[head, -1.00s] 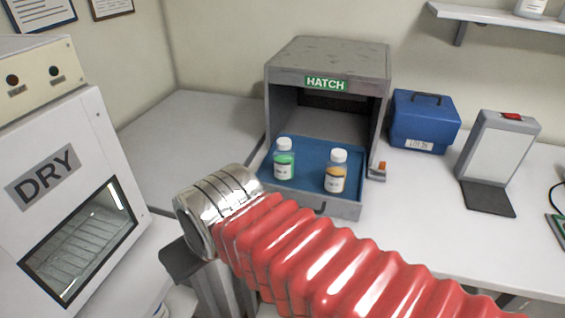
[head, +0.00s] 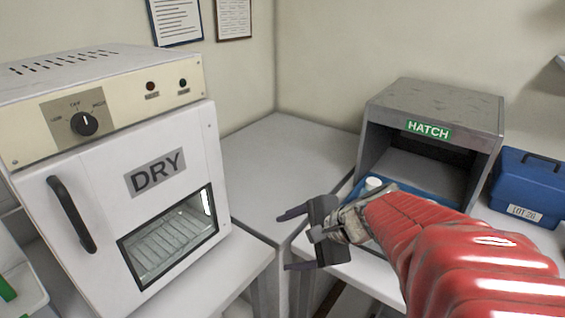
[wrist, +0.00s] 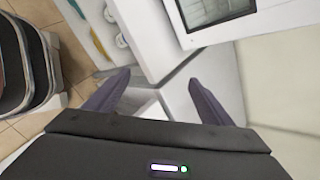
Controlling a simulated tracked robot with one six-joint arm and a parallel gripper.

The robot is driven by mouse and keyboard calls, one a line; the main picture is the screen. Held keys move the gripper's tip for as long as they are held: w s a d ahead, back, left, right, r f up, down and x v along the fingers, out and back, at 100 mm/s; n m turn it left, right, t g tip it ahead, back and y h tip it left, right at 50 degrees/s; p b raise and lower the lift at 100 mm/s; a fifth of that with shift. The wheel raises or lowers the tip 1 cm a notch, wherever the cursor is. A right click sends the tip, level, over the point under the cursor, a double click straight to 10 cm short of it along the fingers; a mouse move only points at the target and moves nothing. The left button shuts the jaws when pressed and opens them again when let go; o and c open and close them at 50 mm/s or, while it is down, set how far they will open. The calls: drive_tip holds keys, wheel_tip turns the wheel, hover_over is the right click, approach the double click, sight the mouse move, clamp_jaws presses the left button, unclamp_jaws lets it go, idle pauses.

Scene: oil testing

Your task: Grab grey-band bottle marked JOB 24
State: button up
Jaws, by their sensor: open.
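No grey-band bottle and no JOB 24 mark can be made out in the current views. My gripper (head: 284,241) is open and empty, in front of the white bench between the DRY oven and the hatch. Its two fingers also show in the wrist view (wrist: 160,76), apart with nothing between them. One white bottle cap (head: 373,184) shows in the blue hatch tray, behind my wrist; its band and label are hidden. Small round white things (wrist: 121,40) lie at the upper left of the wrist view, too small to identify.
The DRY oven (head: 105,150), door shut, stands at the left. The grey hatch box (head: 440,105) stands open at the right, with a blue case (head: 530,187) beside it. A white tray (head: 22,268) with something green is at the left edge. The corner bench (head: 285,160) is bare.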

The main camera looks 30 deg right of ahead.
drive_tip(key=s+d+f+m+t+h, duration=0.1)
drive_tip(key=d+m+t+h, duration=0.1)
drive_tip(key=d+m, duration=0.7)
drive_tip(key=s+d+f+m+t+h, duration=0.1)
drive_tip(key=d+m+h, duration=0.4)
drive_tip(key=d, duration=1.5)
drive_tip(key=s+m+t, duration=0.1)
drive_tip(key=m+t, duration=0.1)
drive_tip(key=m, duration=0.3)
drive_tip(key=shift+d+m, duration=0.25)
drive_tip(key=shift+m, duration=0.05)
drive_tip(key=x, duration=0.8)
drive_tip(key=shift+w, duration=0.25)
drive_tip(key=shift+x, duration=2.65)
drive_tip(key=shift+r, duration=0.2)
